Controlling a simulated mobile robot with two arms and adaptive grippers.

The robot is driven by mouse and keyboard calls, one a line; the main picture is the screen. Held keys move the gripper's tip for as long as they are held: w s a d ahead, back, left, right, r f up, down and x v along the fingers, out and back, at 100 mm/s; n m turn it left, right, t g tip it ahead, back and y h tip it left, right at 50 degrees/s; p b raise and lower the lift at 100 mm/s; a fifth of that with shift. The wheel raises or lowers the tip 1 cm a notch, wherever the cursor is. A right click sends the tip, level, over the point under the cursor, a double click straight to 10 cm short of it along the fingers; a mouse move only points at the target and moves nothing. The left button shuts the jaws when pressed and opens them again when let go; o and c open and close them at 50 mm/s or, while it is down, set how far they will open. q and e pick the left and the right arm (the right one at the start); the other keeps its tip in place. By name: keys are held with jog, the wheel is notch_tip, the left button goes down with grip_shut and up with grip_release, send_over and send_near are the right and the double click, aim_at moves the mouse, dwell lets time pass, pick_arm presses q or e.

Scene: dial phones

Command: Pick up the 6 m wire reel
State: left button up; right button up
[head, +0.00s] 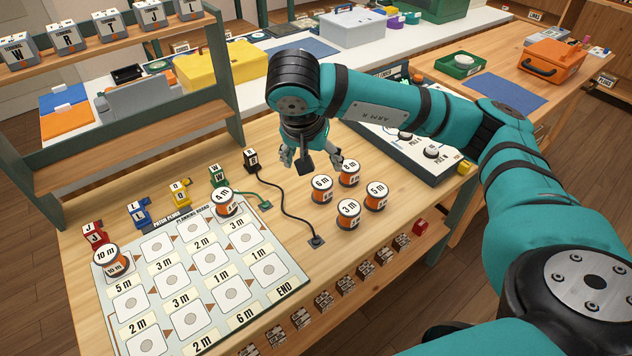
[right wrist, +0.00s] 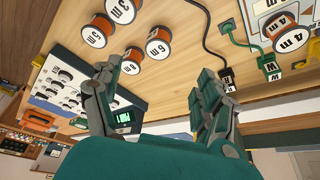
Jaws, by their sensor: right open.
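The 6 m wire reel (head: 321,190), orange with a white labelled top, stands upright on the wooden table in a group of reels. It also shows in the right wrist view (right wrist: 158,46), beyond the fingertips. My right gripper (head: 311,160) is open and empty, above the table just behind the 6 m reel and apart from it. In the right wrist view my right gripper's fingers (right wrist: 156,78) are spread wide. My left gripper is not in view.
Close by stand the 8 m reel (head: 349,172), 5 m reel (head: 376,196) and 3 m reel (head: 348,214). The planning board (head: 207,290) holds 4 m (head: 225,203) and 10 m (head: 107,258) reels. A black cable (head: 285,208) runs left of the group. A control panel (head: 435,170) stands at right.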

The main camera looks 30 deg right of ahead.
aim_at(321, 183)
jog(key=p+x, duration=0.1)
jog(key=x, duration=0.9)
jog(key=shift+s+f, duration=0.1)
jog(key=shift+f, duration=0.15)
jog(key=shift+p+x, duration=0.55)
jog(key=shift+x, duration=2.2)
jog(key=shift+d, duration=0.1)
jog(key=shift+c, duration=0.3)
jog(key=shift+r, duration=0.1)
jog(key=c, duration=1.2)
